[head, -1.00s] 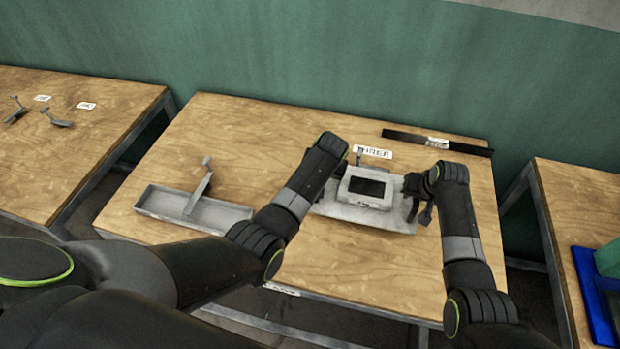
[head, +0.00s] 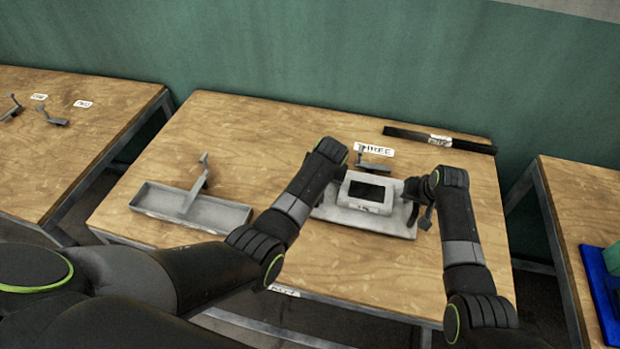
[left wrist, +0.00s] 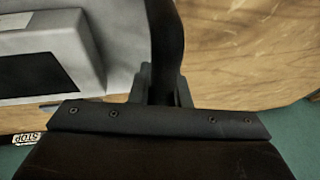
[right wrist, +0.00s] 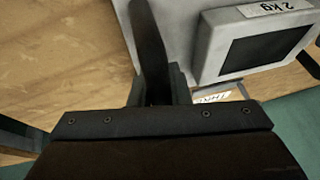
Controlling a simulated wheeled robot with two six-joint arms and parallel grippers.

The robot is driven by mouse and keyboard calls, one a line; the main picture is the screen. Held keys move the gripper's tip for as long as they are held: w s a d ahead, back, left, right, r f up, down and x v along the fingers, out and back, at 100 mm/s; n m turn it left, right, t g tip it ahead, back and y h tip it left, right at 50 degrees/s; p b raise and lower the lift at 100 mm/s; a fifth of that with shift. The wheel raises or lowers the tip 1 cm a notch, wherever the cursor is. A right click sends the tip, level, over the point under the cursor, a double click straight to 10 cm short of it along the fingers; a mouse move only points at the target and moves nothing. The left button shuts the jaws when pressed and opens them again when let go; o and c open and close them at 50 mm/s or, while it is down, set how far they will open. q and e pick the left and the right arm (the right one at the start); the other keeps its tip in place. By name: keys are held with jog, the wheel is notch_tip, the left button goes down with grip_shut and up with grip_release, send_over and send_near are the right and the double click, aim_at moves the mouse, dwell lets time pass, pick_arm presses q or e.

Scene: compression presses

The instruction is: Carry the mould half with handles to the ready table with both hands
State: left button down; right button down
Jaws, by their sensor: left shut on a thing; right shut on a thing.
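The mould half (head: 367,209) is a light grey plate with a raised block and a dark rectangular recess, over the right part of the middle wooden table (head: 262,135). Its block shows a "2 kg" label in the right wrist view (right wrist: 210,50). My right gripper (head: 411,191) is shut at its right side. My left gripper, mostly hidden behind its own arm in the head view, is shut at the left side, as the left wrist view (left wrist: 166,75) shows. I cannot tell whether the plate touches the table. Which table is the ready table is unclear.
A "THREE" card (head: 374,149) and a grey bracket (head: 376,166) lie just behind the mould half. A black bar (head: 440,139) lies at the back right. A grey tray (head: 222,213) with a lever piece stands left. Other tables flank both sides, with gaps between.

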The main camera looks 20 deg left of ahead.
pick_arm(q)
jog(key=shift+w+f+b, duration=0.15)
jog(key=shift+f+b, duration=0.35)
pick_arm(e)
jog(key=shift+w+f, duration=0.15)
jog(key=shift+f, duration=0.3)
pick_arm(q)
jog(key=c, duration=1.8)
grip_release()
jog(key=shift+f, duration=0.25)
pick_arm(e)
jog(key=c, duration=1.8)
grip_release()
jog(key=shift+f, duration=0.25)
pick_arm(q)
jog(key=o, duration=0.4)
jog(key=shift+s+r, duration=0.25)
jog(key=shift+s, duration=0.05)
pick_arm(e)
jog(key=o, duration=0.4)
jog(key=shift+s+r, duration=0.25)
jog(key=shift+s, duration=0.1)
pick_arm(q)
jog(key=shift+o, duration=0.2)
pick_arm(e)
jog(key=shift+o, duration=0.2)
jog(key=shift+w, duration=0.1)
jog(key=shift+f, duration=0.1)
